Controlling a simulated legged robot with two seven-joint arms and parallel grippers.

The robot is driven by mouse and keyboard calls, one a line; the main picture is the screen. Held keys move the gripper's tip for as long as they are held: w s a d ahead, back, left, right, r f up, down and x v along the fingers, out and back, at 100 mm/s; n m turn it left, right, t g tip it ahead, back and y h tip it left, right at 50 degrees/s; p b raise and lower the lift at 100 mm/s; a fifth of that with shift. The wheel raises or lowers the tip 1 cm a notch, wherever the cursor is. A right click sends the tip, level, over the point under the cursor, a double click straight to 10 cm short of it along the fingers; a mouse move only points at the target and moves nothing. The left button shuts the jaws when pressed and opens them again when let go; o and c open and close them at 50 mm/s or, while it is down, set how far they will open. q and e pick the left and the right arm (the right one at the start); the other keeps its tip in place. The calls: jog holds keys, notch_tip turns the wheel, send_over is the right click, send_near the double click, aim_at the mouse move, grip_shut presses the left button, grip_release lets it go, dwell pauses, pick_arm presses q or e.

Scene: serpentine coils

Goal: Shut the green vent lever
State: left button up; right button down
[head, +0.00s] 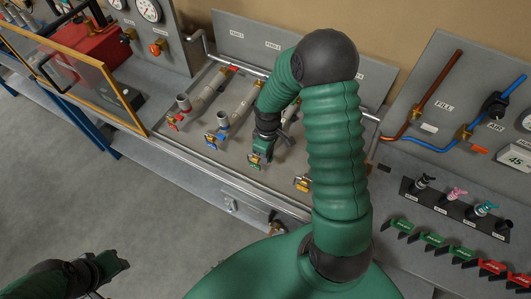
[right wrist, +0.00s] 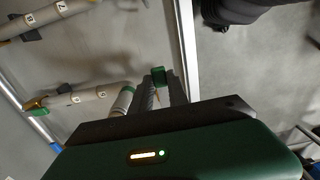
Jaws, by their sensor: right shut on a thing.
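My right gripper (head: 262,149) reaches down to the valve row on the grey panel, at the third valve from the left. In the right wrist view its two fingers (right wrist: 161,84) are shut on a small green piece, which I take as the green vent lever (right wrist: 158,75). In the head view the gripper and arm hide most of this lever; a brass valve body (head: 254,162) shows just below the fingertips. My left gripper (head: 116,262) hangs over the floor at the lower left, away from the panel; its finger opening is unclear.
A red-handled valve (head: 174,121) and a blue-handled valve (head: 213,138) sit left of my right gripper. A yellow-handled valve (head: 303,184) sits to its right, close to my arm. A yellow-framed clear door (head: 117,83) stands open at the left.

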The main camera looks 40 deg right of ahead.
jog(key=shift+s+d, duration=0.1)
jog(key=shift+s, duration=0.15)
jog(key=c, duration=1.5)
grip_release()
jog(key=shift+o, duration=1.1)
jog(key=shift+s, duration=0.1)
jog(key=shift+d, duration=0.15)
jog(key=shift+w+r, duration=0.15)
jog(key=shift+w, duration=0.05)
pick_arm(q)
jog(key=shift+s+d+f+b, duration=0.1)
jog(key=shift+s+f+b, duration=0.1)
jog(key=shift+f+b, duration=1)
pick_arm(e)
notch_tip(320, 180, up, 16)
jog(key=shift+r, duration=0.25)
pick_arm(q)
jog(key=shift+r, duration=0.1)
pick_arm(e)
jog(key=shift+s+d, duration=0.1)
jog(key=shift+s, duration=0.05)
